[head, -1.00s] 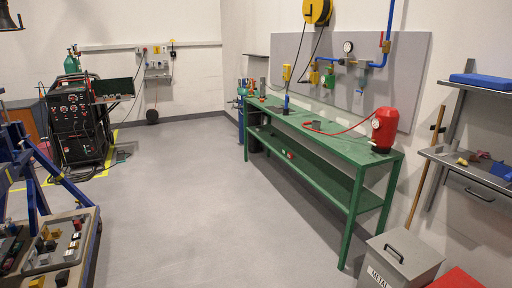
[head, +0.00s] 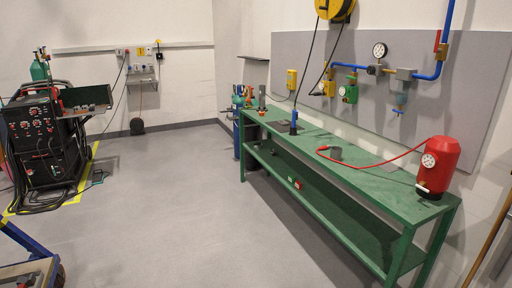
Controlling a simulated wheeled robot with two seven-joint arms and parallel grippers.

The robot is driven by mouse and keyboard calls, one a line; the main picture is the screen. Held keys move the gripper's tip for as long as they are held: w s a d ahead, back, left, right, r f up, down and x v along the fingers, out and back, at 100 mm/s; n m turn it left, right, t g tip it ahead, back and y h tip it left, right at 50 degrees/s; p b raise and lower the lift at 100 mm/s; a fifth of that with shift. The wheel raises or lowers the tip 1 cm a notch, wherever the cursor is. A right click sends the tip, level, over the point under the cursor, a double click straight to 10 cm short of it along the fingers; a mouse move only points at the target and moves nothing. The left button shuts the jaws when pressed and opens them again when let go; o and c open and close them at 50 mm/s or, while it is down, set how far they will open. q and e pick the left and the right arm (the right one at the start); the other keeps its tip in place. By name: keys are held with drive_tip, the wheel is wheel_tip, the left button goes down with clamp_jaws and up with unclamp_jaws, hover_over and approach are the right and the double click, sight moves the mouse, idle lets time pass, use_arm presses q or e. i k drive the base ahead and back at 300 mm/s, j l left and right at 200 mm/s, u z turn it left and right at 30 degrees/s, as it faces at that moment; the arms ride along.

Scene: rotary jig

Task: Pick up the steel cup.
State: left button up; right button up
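Neither of my grippers shows in the head view.
A red tank (head: 438,164) with a gauge stands at the bench's near end, and its red hose (head: 385,162) lies across the top. A blue tool (head: 293,124) is farther back. A black welding machine (head: 42,142) stands at left. The grey floor (head: 180,215) between is clear.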

sight(336, 154)
drive_tip(key=i+z, duration=0.15)
drive_tip(key=i, duration=0.3)
drive_tip(key=i+j+z, duration=0.1)
drive_tip(key=i, duration=0.3)
drive_tip(key=i+j+z, duration=0.15)
drive_tip(key=i, duration=0.3)
drive_tip(key=i+j+z, duration=0.1)
drive_tip(key=i, duration=0.35)
drive_tip(key=j, duration=0.1)
